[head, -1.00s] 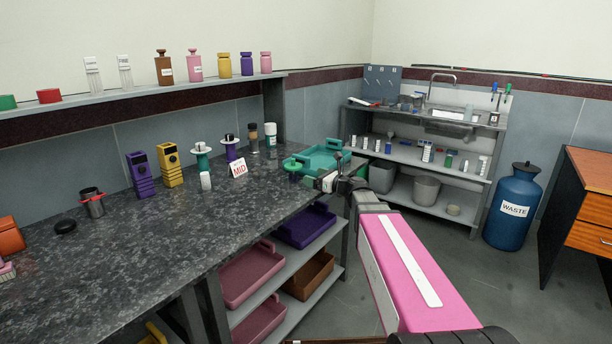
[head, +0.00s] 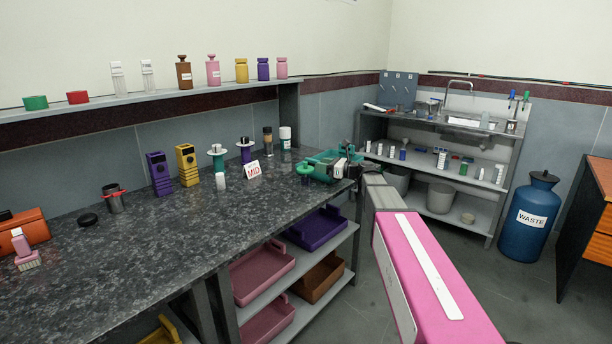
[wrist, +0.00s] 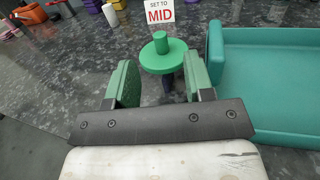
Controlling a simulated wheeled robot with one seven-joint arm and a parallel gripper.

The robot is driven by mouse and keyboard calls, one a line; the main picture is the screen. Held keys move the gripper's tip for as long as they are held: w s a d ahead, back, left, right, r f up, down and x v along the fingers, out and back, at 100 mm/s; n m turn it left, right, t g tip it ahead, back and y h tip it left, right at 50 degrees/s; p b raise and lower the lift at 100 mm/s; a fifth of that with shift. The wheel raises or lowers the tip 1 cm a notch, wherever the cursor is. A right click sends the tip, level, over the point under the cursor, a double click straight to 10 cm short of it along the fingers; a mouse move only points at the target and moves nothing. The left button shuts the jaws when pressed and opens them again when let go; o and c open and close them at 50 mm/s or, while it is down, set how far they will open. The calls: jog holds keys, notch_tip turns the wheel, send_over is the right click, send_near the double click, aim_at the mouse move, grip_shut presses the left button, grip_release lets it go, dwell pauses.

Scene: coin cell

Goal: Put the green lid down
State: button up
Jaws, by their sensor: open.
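The green lid (wrist: 163,55), a flat disc with a round knob on top, is just beyond and between my fingers in the wrist view. Something dark shows under it, and I cannot tell what it rests on. In the head view the lid (head: 305,168) is near the right end of the bench, left of the teal tray (head: 323,156). My gripper (wrist: 160,82) is open, with one green-padded finger on each side and nothing clamped. In the head view my gripper (head: 327,171) hides part of the tray.
The teal tray (wrist: 270,85) stands close on the right in the wrist view. A "SET TO MID" sign (wrist: 159,11) stands behind the lid; spindle-like stands (head: 217,158) and purple and yellow devices (head: 187,164) are farther left. Bare dark bench top (head: 190,225) lies in front.

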jog(key=x, duration=0.8)
grip_shut()
